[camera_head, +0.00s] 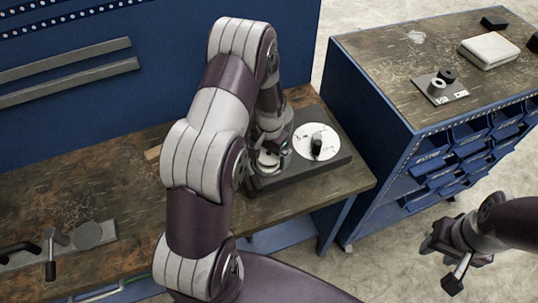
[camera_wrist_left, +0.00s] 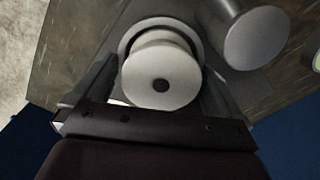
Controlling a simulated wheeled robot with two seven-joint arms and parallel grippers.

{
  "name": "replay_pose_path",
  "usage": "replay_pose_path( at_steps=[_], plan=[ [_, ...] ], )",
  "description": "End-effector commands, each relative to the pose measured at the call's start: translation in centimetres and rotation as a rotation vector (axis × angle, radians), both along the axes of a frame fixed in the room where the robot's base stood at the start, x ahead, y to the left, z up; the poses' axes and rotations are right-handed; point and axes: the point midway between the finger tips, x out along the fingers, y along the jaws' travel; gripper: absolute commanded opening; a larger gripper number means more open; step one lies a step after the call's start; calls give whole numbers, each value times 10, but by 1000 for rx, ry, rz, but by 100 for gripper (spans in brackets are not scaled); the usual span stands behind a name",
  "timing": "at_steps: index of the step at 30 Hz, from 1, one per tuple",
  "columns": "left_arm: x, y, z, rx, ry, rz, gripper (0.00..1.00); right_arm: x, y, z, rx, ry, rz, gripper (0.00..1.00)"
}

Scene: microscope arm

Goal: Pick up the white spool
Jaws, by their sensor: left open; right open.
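In the head view the white spool (camera_head: 267,163) is partly hidden under my left gripper (camera_head: 272,151), on the dark plate (camera_head: 330,168) on the workbench. My right gripper (camera_head: 451,267) is open and empty over the floor at the lower right.
A white disc (camera_head: 314,138) with a black knob lies on the plate's right part.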

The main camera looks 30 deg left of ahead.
Motion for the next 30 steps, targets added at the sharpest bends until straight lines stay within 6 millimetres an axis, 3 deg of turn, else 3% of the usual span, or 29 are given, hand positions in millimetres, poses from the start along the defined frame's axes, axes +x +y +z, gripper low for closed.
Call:
replay_pose_path(
  at_steps=[4,9,20,27,30],
  plan=[
    [0,0,0,0,-1,0,100,0,0,-1,0,0,0,43],
    [0,0,0,0,0,0,50,0,0,-1,0,0,0,43],
    [1,0,5,1,-2,0,50,0,0,-3,0,0,0,43],
    [2,0,42,1,-6,0,50,0,0,-15,0,0,0,43],
    [16,-21,53,0,-5,-5,50,0,0,-21,0,0,0,43]
  ],
)
